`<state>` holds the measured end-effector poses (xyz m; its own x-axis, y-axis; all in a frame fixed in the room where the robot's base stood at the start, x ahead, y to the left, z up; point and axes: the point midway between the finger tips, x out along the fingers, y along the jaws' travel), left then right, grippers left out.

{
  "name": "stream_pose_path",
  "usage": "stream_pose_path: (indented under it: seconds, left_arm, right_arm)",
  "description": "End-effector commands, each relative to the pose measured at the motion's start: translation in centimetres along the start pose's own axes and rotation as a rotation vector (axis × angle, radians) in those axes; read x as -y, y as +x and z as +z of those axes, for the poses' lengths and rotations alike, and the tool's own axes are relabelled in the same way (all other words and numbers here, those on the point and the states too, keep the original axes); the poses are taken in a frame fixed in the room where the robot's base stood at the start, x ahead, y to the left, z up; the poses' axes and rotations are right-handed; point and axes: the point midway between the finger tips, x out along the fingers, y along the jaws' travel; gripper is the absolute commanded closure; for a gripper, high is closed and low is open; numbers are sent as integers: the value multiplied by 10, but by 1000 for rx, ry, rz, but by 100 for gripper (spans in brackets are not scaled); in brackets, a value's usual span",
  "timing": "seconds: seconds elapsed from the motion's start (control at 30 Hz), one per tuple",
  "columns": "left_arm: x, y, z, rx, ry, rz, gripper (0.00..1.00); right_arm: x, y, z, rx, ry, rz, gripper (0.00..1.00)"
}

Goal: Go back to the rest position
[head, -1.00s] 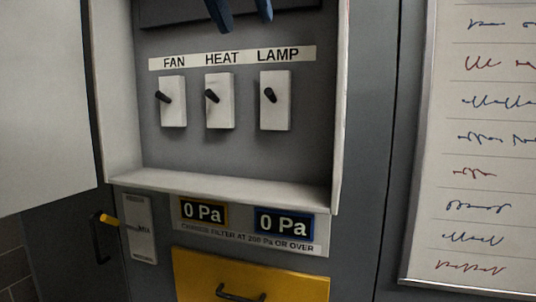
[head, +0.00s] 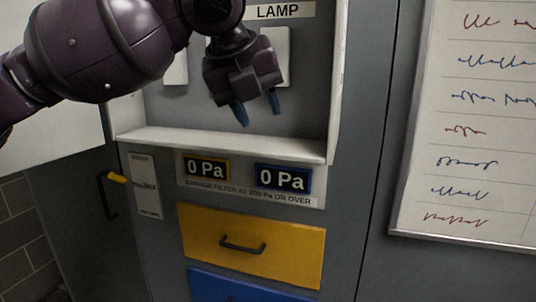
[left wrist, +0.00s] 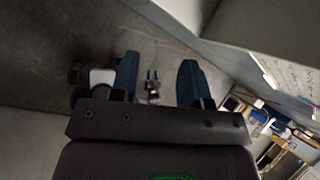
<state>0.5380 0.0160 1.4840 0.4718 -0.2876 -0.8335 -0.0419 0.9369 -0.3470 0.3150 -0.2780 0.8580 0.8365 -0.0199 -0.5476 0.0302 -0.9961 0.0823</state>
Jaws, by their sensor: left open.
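My left gripper (head: 258,108) hangs in front of the open switch box in the head view, its blue fingers apart, pointing down and empty. It also shows in the left wrist view (left wrist: 157,82), with a clear gap between the fingers. My left arm comes in from the left and covers the FAN and HEAT labels. One white switch plate (head: 282,58) shows under the LAMP label (head: 279,12), partly behind the gripper; its lever is hidden.
The switch box ledge (head: 225,146) lies below the gripper. Two displays, one yellow-framed (head: 206,168) and one blue-framed (head: 282,179), read 0 Pa. Below are a yellow drawer (head: 290,250) and a blue drawer (head: 260,291). A whiteboard (head: 470,120) is at right, a yellow-tipped handle (head: 115,178) at left.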

Motion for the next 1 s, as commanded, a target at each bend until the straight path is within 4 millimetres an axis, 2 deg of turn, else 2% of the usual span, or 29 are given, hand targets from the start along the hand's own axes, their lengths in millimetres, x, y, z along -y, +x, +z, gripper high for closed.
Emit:
stream_pose_path:
  seconds: [0.03,0.1,0.4,0.7,1.0]
  left_arm:
    - [-6,18,-6,-18,-32,-4,58]
    - [-13,38,-14,-33,-83,-12,58]
    - [-46,113,-51,-91,-327,-52,58]
    - [-81,171,-93,-141,-623,-92,58]
    - [-123,214,-137,-173,-970,-116,58]
  right_arm:
    - [0,0,1,1,0,0,61]
    - [0,1,0,1,0,0,61]
    - [0,1,0,0,0,0,61]
    - [0,1,-2,-4,-1,-1,61]
    - [0,1,-3,-5,-1,-1,61]
